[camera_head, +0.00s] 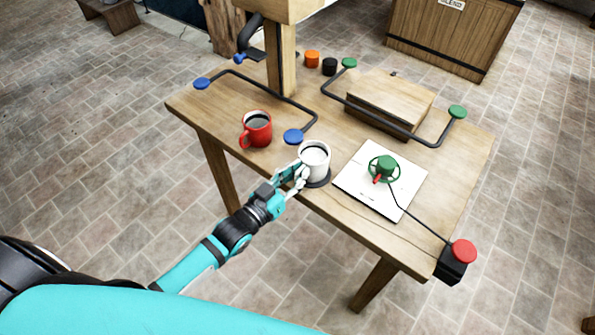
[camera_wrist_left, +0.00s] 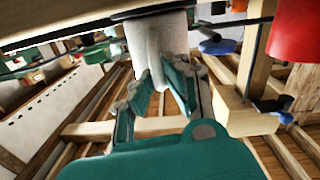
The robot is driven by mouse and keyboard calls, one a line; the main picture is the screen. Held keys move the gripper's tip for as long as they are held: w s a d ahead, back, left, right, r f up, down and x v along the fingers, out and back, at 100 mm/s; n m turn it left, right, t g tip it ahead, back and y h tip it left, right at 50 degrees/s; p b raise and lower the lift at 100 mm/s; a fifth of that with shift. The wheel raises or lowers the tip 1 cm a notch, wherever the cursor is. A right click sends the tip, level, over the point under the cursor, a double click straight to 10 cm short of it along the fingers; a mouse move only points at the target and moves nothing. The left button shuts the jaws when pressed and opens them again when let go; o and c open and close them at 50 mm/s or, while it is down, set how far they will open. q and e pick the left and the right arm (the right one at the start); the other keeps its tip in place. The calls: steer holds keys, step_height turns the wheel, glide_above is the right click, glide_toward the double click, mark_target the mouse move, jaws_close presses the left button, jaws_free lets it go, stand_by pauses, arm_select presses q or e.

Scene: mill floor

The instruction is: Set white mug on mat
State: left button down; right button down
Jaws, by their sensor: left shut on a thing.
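The white mug (camera_head: 314,158), with dark contents, is upright at the table's front edge. My left gripper (camera_head: 300,173) is shut on its near left side. The wrist view shows the white mug (camera_wrist_left: 158,45) between the teal fingers of the left gripper (camera_wrist_left: 160,85). The dark round mat (camera_head: 319,183) lies under the mug, with its front rim showing. In the wrist view the picture looks inverted and the mug's base is at or very near the dark mat; I cannot tell whether they touch. My right gripper is not in view.
A red mug (camera_head: 257,128) stands left of the white one. To the right are a white plate with a green valve (camera_head: 384,168) and a red button box (camera_head: 457,258). Dark bent rods with blue ends (camera_head: 293,136) and green ends (camera_head: 457,111) and a wooden block (camera_head: 390,100) lie behind.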

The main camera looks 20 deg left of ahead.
arm_select(q)
steer(key=shift+f, duration=0.1)
steer(key=c, duration=1.4)
jaws_free()
